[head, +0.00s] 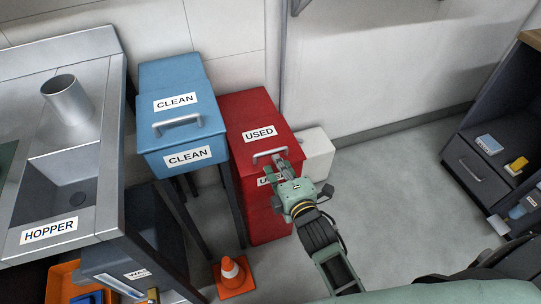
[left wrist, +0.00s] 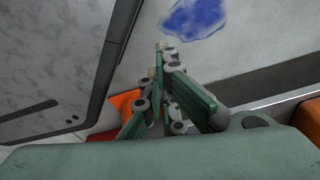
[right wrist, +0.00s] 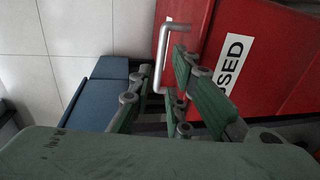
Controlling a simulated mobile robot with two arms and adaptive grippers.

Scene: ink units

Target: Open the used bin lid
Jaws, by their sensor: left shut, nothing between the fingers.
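The red used bin (head: 252,212) stands on the floor, with its lid (head: 257,110) down and a "USED" label on top. A metal bar handle (head: 268,154) is at the lid's front edge. My right gripper (head: 280,166) is at this handle. In the right wrist view the handle (right wrist: 163,50) lies between the parted fingers of my right gripper (right wrist: 162,62); I cannot tell whether they touch it. A second label on the bin's front is partly hidden by the gripper. My left gripper (left wrist: 160,48) is shut and empty, seen only in the left wrist view.
The blue clean bin (head: 182,133) stands directly left of the red one, its lid down. A steel hopper sink (head: 88,190) is at far left. An orange cone (head: 232,276) stands on the floor. A white box (head: 318,150) is right of the used bin.

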